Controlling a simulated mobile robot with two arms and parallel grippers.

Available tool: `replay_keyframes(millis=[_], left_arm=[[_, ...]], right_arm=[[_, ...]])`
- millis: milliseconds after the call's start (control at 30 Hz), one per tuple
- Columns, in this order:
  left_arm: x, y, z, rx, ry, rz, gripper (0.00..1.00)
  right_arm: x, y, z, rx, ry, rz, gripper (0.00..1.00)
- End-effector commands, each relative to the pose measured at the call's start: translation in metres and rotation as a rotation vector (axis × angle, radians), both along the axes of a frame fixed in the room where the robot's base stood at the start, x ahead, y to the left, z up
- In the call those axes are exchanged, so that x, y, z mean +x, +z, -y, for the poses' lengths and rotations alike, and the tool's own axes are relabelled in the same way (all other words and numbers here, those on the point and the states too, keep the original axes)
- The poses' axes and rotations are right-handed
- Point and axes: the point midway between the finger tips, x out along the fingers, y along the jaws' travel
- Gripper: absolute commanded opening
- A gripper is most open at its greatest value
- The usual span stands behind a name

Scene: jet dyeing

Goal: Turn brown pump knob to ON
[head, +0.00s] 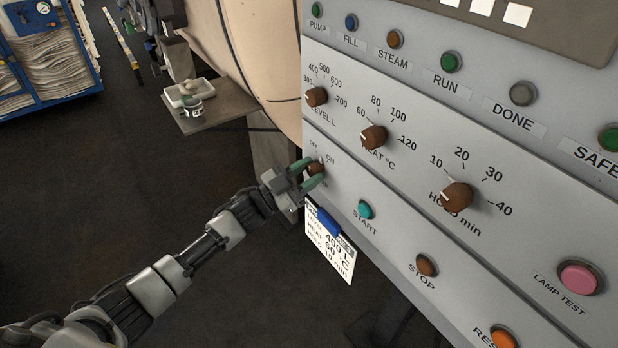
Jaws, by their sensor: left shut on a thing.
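The brown pump knob (315,168) sits at the lower left of the grey control panel (400,195), under OFF and ON labels. My left gripper (308,174) reaches it from the left, with one green fingertip above and one below the knob. It is shut on the knob. The fingers partly cover the knob and the label under it, and I cannot tell clearly which way its pointer faces. My right gripper is not in view.
Brown LEVEL (316,96), HEAT (374,137) and HOLD (457,196) knobs sit above and to the right. The START button (365,209) is close by. A white card (329,245) in a blue clip hangs below the gripper. A small shelf (215,108) stands behind left.

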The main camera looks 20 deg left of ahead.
Motion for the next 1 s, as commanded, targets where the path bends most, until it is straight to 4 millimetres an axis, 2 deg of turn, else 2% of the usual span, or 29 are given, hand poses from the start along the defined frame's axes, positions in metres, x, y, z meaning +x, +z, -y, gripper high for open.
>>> replay_keyframes(millis=[100, 500, 1000], left_arm=[[0.000, -0.002, -0.001, 0.090, -0.001, 0.070, 0.12], [0.001, 0.000, -0.002, 0.346, 0.000, 0.268, 0.12], [0.001, 0.001, -0.002, 0.475, 0.000, 0.367, 0.12]], right_arm=[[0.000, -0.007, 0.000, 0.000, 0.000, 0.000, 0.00], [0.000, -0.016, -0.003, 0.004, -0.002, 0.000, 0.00], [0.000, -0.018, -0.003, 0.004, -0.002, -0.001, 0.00]])
